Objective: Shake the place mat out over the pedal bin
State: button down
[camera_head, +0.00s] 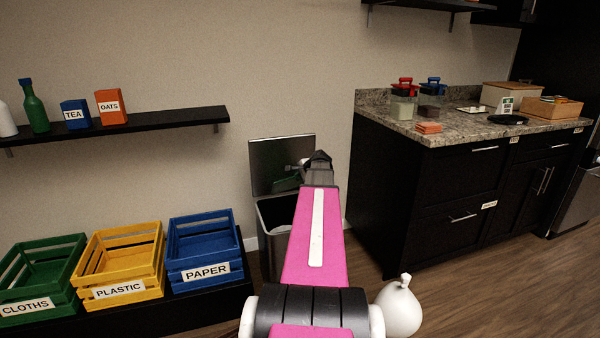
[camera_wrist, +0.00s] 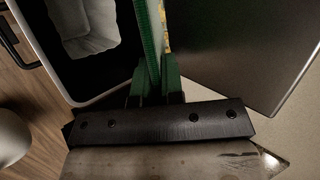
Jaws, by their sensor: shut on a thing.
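The pedal bin (camera_head: 266,240) stands against the wall with its grey lid (camera_head: 265,162) tipped up and open. In the wrist view, the bin's rim (camera_wrist: 95,99) and pale liner (camera_wrist: 85,35) show at upper left, and the lid (camera_wrist: 240,50) at right. My gripper (camera_wrist: 152,72) is shut on the place mat (camera_wrist: 149,40), seen nearly edge-on as a green strip with a yellowish patterned part beside it. The mat hangs beside or over the bin's opening. In the head view my arm hides most of the gripper and part of the bin.
Green, yellow and blue crates (camera_head: 205,262) stand left of the bin, below a wall shelf (camera_head: 150,120). A dark cabinet (camera_head: 400,190) with a stone counter is to the right. A tied white bag (camera_head: 399,308) is on the floor.

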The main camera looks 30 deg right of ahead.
jog(key=shift+f, duration=0.25)
jog(key=shift+r, duration=0.1)
notch_tip(320, 180, up, 6)
jog(key=shift+f, duration=3.1)
jog(key=shift+r, duration=0.1)
